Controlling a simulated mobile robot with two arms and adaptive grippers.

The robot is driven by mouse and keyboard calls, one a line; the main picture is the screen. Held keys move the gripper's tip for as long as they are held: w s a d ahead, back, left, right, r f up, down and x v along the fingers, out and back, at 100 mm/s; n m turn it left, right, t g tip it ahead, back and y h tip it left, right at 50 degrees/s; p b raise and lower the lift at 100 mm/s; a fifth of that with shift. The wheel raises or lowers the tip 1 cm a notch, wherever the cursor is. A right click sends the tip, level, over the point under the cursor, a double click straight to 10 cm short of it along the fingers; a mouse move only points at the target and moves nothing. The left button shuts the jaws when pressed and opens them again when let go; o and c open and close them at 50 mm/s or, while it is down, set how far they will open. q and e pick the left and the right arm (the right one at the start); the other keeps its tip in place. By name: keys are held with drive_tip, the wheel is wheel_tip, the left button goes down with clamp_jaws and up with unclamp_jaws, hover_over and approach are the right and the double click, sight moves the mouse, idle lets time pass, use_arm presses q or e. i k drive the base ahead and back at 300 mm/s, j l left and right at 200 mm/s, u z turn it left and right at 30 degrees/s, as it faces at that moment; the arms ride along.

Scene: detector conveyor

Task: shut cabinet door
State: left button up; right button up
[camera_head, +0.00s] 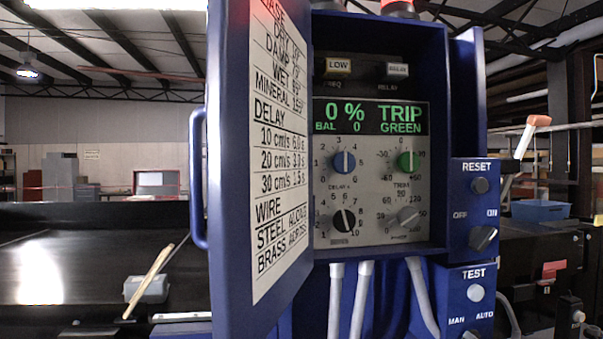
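The blue cabinet (460,90) stands upright in the middle of the view. Its door (225,120) is open, swung out toward me on the left side, with a printed label sheet (280,150) on its inner face. A curved blue handle (198,180) is on the door's outer side, facing left. Inside the cabinet a control panel (372,185) shows a green display and several knobs. Neither of my grippers is in view.
A side box (474,210) with RESET and TEST controls projects at the cabinet's right. Grey conduits (361,300) run below it. A dark conveyor surface (80,260) lies on the left, with a wooden-handled tool (155,275) on it. The space left of the handle looks clear.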

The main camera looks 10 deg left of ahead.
sight(258, 112)
drive_tip(key=i+j+z, duration=0.1)
drive_tip(key=j+z, duration=0.25)
drive_tip(key=j, duration=0.35)
drive_tip(key=j+z, duration=0.4)
drive_tip(key=j, duration=0.3)
